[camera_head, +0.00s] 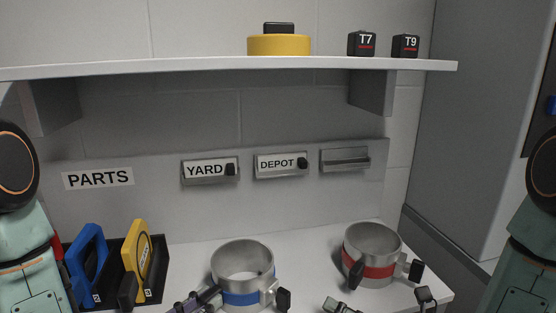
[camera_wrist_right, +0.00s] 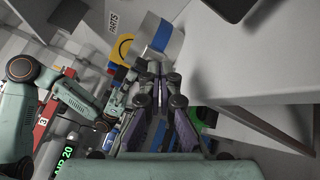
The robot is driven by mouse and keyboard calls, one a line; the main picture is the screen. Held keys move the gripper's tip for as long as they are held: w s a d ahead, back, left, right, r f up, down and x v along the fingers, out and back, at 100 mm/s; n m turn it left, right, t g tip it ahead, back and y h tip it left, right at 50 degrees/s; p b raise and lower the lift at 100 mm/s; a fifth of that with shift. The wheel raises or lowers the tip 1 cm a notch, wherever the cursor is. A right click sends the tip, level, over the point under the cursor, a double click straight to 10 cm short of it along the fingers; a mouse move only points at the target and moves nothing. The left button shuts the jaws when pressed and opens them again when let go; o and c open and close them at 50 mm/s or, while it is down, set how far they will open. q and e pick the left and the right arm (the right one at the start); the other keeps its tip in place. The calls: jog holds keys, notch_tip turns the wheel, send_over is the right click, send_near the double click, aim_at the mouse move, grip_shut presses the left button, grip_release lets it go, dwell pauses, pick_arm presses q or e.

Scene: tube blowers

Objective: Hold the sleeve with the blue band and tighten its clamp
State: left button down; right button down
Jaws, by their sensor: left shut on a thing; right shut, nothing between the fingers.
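The sleeve with the blue band (camera_head: 242,262) is a grey metal ring standing upright on the white worktop in the head view. Its clamp (camera_head: 270,292) is at its lower right, with a black knob (camera_head: 284,299). My left gripper (camera_head: 207,297) is shut at the sleeve's lower left side; the exact grip is cut off by the frame's lower edge. In the right wrist view the blue-banded sleeve (camera_wrist_right: 160,38) lies beyond the fingertips of my right gripper (camera_wrist_right: 157,68). That gripper is shut and empty; I cannot tell its exact gap to the sleeve.
A sleeve with a red band (camera_head: 372,257) stands to the right. A dark holder (camera_head: 153,291) with blue and yellow parts (camera_head: 137,255) is at the left. A shelf (camera_head: 220,68) overhangs the back. Labelled wall holders (camera_head: 210,170) sit beneath it.

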aim_at(281, 299)
jog(key=shift+w+a+r, duration=0.4)
jog(key=shift+a+r, duration=0.1)
jog(key=shift+a, duration=0.45)
jog(key=shift+w+a+r, duration=0.4)
jog(key=shift+a+r, duration=0.15)
jog(key=shift+a, duration=0.4)
jog(key=shift+w+a+r, duration=0.4)
jog(key=shift+a+r, duration=0.1)
jog(key=shift+a, duration=0.45)
jog(key=shift+s+a+f, duration=0.2)
jog(key=shift+s+f, duration=0.2)
jog(key=shift+f, duration=0.25)
jog(key=shift+w+d+f, duration=0.35)
jog(key=shift+w+f, duration=0.15)
jog(key=shift+f, duration=0.1)
jog(key=shift+w+f, duration=0.1)
jog(key=shift+f, duration=0.25)
jog(key=shift+w+d, duration=0.15)
dwell(0.6)
